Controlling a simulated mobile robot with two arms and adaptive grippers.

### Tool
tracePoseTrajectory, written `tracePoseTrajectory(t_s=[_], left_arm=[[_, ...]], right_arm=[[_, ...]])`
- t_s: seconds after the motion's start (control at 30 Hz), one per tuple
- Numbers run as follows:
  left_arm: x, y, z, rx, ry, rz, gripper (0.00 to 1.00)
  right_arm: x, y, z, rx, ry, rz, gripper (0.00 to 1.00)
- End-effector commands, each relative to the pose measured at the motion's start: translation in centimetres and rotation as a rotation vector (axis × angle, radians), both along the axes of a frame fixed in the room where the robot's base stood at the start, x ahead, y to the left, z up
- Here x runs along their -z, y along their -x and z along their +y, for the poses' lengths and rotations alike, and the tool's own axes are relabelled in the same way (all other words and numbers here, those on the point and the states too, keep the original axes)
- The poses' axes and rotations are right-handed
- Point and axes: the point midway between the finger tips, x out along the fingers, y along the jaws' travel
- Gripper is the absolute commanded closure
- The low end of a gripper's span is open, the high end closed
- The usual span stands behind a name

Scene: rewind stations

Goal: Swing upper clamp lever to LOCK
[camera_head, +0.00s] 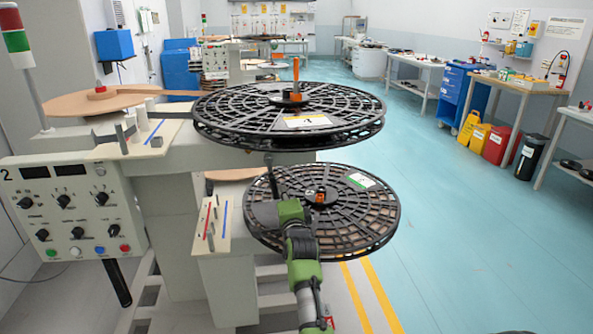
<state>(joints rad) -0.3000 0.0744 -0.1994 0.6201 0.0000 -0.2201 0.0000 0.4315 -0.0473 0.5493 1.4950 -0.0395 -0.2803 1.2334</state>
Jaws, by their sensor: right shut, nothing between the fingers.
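The upper black reel (215,130) lies flat on top of the machine. The upper clamp lever (296,71) is a short orange handle standing upright at its dark and orange hub. No LOCK mark can be read there. My right gripper (269,162), on a green and black arm, is shut and empty. It points up, in front of the lower reel (381,238) and just below the upper reel's near rim in the picture. I cannot tell whether it touches either reel. The lower reel has a small orange clamp part (320,197) at its hub. My left gripper is out of view.
A control panel (75,215) with knobs and buttons is at the left. A tan roll (110,103) lies behind it, near a signal light (15,42). Benches, a blue cabinet (460,95) and bins line the right wall. The teal floor at right is clear.

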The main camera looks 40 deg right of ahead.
Motion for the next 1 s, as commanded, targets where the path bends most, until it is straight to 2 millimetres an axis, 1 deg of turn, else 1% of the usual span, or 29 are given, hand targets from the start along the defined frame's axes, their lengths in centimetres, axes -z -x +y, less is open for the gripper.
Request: tracePoseTrajectory(t_s=[0.2, 0.4, 1.0], left_arm=[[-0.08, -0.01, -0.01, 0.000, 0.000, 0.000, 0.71], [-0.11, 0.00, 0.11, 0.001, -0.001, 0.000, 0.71], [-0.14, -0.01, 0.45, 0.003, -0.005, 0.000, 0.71]], right_arm=[[0.36, -0.40, 0.65, -0.001, -0.092, -0.055, 1.00], [0.46, -0.55, 0.91, -0.001, -0.133, -0.081, 1.00], [0.49, -0.68, 1.08, -0.003, -0.144, -0.088, 1.00]])
